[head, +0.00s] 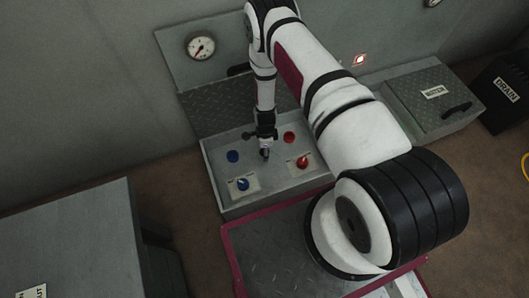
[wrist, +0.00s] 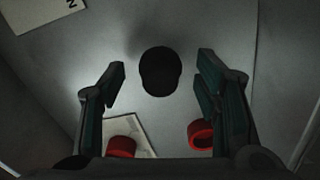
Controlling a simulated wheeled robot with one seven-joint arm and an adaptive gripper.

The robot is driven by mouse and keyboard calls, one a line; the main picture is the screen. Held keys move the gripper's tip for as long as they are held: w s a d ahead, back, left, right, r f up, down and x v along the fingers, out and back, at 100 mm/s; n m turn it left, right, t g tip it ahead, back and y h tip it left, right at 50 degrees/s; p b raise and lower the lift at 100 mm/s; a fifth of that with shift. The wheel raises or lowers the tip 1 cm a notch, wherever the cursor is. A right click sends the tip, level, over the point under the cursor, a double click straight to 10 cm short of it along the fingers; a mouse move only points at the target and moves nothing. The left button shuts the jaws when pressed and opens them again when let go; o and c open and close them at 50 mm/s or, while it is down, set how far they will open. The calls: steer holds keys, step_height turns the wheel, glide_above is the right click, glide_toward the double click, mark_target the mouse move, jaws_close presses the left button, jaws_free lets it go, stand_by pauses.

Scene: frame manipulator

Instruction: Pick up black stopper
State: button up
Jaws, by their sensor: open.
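The black stopper (wrist: 160,72) is a round black piece standing on the grey surface. In the wrist view it lies between the two fingers, with a clear gap on each side. My gripper (head: 265,142) points down over the middle of the open grey box (head: 215,172). Its fingers are open and hold nothing. In the head view the stopper is hard to tell apart from the dark fingertips; how far they are above it is unclear.
A blue disc (head: 232,156) and blue knob (head: 242,184) are left of my gripper. A red disc (head: 289,137) and red knob (head: 303,161) are to its right. The raised lid (head: 215,105) stands behind. A closed box (head: 430,95) is at right.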

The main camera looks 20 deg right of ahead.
steer(key=c, duration=1.1)
steer(key=shift+r, duration=0.1)
